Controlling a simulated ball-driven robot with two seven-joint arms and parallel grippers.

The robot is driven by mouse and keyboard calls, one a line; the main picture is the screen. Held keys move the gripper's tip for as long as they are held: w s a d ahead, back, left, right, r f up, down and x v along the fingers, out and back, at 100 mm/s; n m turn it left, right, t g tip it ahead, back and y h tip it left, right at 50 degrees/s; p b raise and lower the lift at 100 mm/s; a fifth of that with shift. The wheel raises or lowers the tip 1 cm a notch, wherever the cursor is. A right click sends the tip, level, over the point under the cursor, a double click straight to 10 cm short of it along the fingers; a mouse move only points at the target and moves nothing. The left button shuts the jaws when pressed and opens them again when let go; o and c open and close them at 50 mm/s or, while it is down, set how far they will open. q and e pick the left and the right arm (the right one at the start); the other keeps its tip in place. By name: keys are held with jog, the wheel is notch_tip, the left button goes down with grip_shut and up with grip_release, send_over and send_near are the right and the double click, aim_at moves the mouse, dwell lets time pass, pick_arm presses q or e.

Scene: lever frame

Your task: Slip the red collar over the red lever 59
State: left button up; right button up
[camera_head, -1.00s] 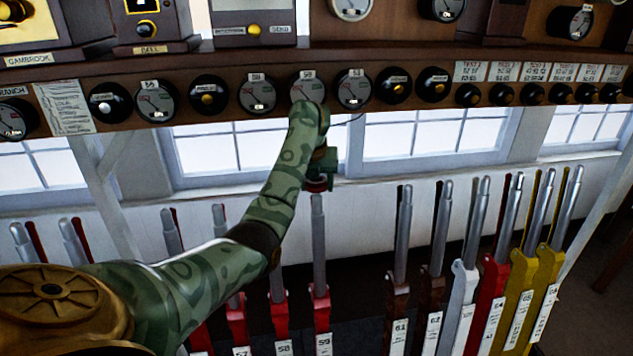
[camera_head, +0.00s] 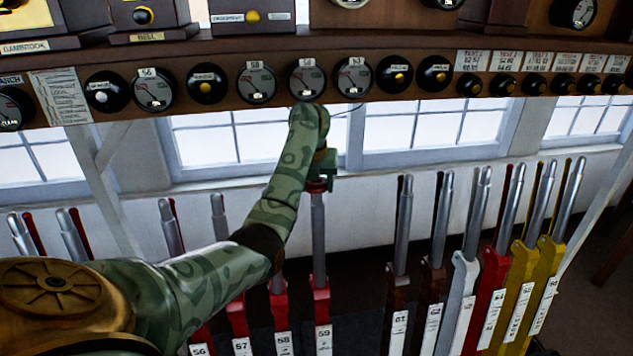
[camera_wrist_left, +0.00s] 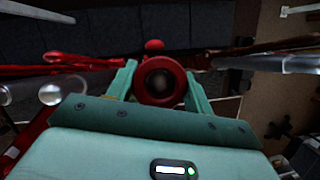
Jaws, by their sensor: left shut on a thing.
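The red lever 59 (camera_head: 319,235) stands upright in the middle of the head view, with a grey metal shaft, a red lower part and a white number plate. My left gripper (camera_head: 320,172) is at the top of this shaft and is shut on the red collar (camera_head: 316,187). The collar meets the shaft's upper end, and the tip is hidden. In the left wrist view the collar (camera_wrist_left: 160,61) is a ring between the two green fingers (camera_wrist_left: 160,88). A dim, greyish round shape shows in its hole. I cannot tell how far the collar is around the shaft. My right gripper is out of view.
Lever 58 (camera_head: 280,310) stands close on the left, partly behind my left arm. Lever 61 (camera_head: 402,235) stands to the right across a gap. More levers line both sides. A wooden shelf with dials (camera_head: 305,80) runs above, in front of the windows.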

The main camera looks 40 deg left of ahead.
pick_arm(q)
jog(key=shift+s+d+f+b, duration=0.15)
jog(key=shift+f+b, duration=0.45)
jog(key=shift+f, duration=0.7)
jog(key=o, duration=1.2)
jog(key=shift+c, duration=0.2)
jog(key=p+v, duration=0.9)
jog(key=p, duration=0.2)
